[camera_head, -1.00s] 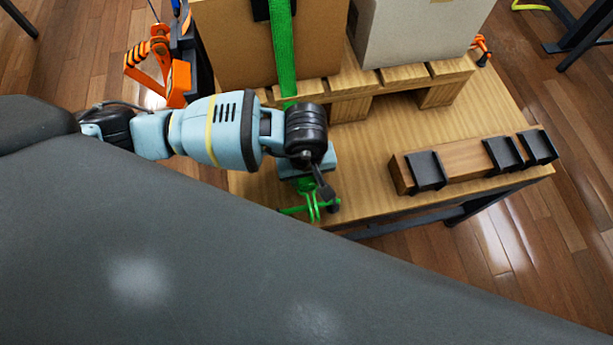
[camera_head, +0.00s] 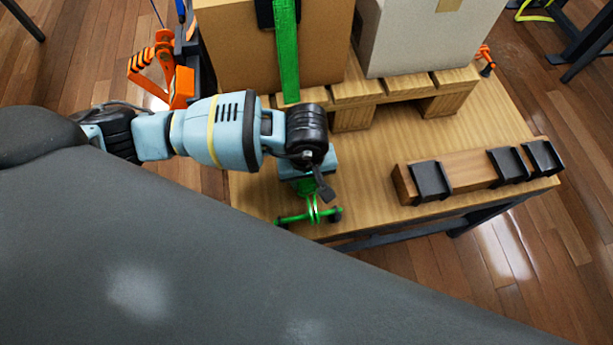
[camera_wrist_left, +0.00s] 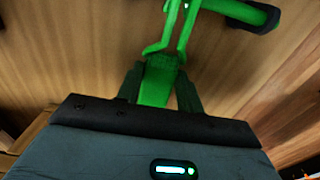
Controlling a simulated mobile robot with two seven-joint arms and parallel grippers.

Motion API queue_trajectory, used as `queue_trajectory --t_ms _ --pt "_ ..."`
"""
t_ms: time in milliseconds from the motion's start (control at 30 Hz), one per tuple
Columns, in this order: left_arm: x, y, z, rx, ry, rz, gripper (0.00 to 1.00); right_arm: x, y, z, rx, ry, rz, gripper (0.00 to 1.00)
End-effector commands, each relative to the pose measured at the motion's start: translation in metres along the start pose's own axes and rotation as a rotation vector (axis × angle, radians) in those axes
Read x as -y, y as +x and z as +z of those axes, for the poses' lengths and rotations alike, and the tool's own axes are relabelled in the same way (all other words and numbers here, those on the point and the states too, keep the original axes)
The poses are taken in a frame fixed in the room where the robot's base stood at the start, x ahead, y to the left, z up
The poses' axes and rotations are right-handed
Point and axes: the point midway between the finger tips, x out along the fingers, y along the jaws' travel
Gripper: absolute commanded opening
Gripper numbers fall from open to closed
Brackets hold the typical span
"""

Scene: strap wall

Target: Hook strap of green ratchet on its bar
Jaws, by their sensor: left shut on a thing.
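A green strap (camera_head: 286,55) runs down the front of the brown cardboard box. My left gripper (camera_head: 308,190) is low over the table's front edge, mostly hidden behind its own wrist. In the left wrist view, the gripper (camera_wrist_left: 160,82) is shut on the flat green strap end (camera_wrist_left: 157,84). A two-pronged green wire hook (camera_wrist_left: 173,30) extends from that end. The green bar (camera_wrist_left: 235,9) with black ends lies at the top of that view; it also shows in the head view (camera_head: 296,218). The hook overlaps the bar; I cannot tell whether it is engaged. My right gripper is not in view.
A wooden block (camera_head: 465,173) with three black brackets lies at the table's right front. The brown box (camera_head: 228,50) and a grey box (camera_head: 425,38) stand on a wooden pallet (camera_head: 351,118). An orange ratchet (camera_head: 180,85) is at left. The tabletop (camera_head: 375,150) between pallet and block is clear.

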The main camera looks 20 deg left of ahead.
Motion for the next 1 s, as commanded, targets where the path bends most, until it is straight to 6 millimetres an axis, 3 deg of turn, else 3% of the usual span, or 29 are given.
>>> queue_trajectory --t_ms 267,300,467,867,1000 --pt "0.000 -0.001 0.000 -0.001 0.000 0.000 0.11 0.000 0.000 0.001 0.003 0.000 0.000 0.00" --pt "0.000 -0.001 0.000 -0.001 0.000 0.000 0.41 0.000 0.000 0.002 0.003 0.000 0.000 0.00" --pt "0.000 -0.001 0.000 -0.001 0.000 0.000 0.62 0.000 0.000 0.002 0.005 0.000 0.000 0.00" --pt "0.000 0.000 0.000 -0.001 0.000 0.000 0.62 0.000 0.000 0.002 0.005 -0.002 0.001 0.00" --pt "-0.001 -0.024 -0.001 -0.004 0.002 0.003 0.62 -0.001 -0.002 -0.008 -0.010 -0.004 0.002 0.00"
